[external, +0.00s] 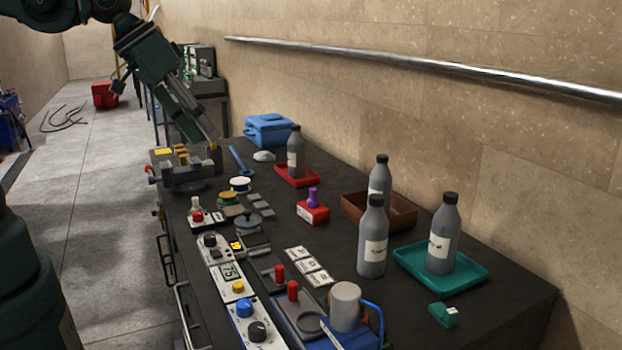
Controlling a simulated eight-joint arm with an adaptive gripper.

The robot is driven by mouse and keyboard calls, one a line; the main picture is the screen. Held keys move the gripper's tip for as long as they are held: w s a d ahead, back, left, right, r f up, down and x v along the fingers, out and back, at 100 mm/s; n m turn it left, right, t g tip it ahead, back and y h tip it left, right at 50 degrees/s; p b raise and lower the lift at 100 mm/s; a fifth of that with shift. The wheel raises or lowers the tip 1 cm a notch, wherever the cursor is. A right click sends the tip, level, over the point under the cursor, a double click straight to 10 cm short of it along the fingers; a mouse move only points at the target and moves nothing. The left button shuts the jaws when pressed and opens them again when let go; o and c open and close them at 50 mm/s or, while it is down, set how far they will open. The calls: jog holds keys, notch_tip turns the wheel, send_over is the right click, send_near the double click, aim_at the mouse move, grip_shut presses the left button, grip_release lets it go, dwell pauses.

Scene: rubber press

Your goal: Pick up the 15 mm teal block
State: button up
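A small teal block (443,316) with a pale label on it sits on the dark bench top at the lower right. It is in front of the teal tray and apart from it. Its marking is too small to read. My gripper (209,147) is at the far left end of the bench, pointing down above a grey vise-like fixture, far from the teal block. Its fingers are seen from the side, so its opening is unclear. I cannot make out anything held in it.
A teal tray (478,276) holds a grey bottle (442,240). Another bottle (372,245) stands left of it, by a brown tray (402,229). A red block (312,214) with a purple top stands mid-bench. Control boxes line the front edge. Bare bench surrounds the teal block.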

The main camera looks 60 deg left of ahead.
jog(key=w+d+n+g, duration=0.1)
jog(key=w+d+n, duration=0.1)
jog(key=w+d, duration=0.35)
jog(key=w+d+n+g, duration=0.1)
jog(key=w+d+n, duration=0.15)
jog(key=w, duration=0.65)
jog(key=n+g+b, duration=0.2)
jog(key=n+g, duration=0.2)
jog(key=n, duration=0.6)
send_over(452, 311)
jog(key=shift+m, duration=0.25)
jog(key=f, duration=2.6)
jog(key=shift+s+a+f, duration=0.1)
jog(key=shift+a+f, duration=0.15)
jog(key=shift+d+f, duration=0.3)
jog(key=shift+f, duration=0.1)
jog(key=shift+f, duration=1.25)
jog(key=shift+f+p, duration=0.35)
jog(key=shift+f, duration=2.25)
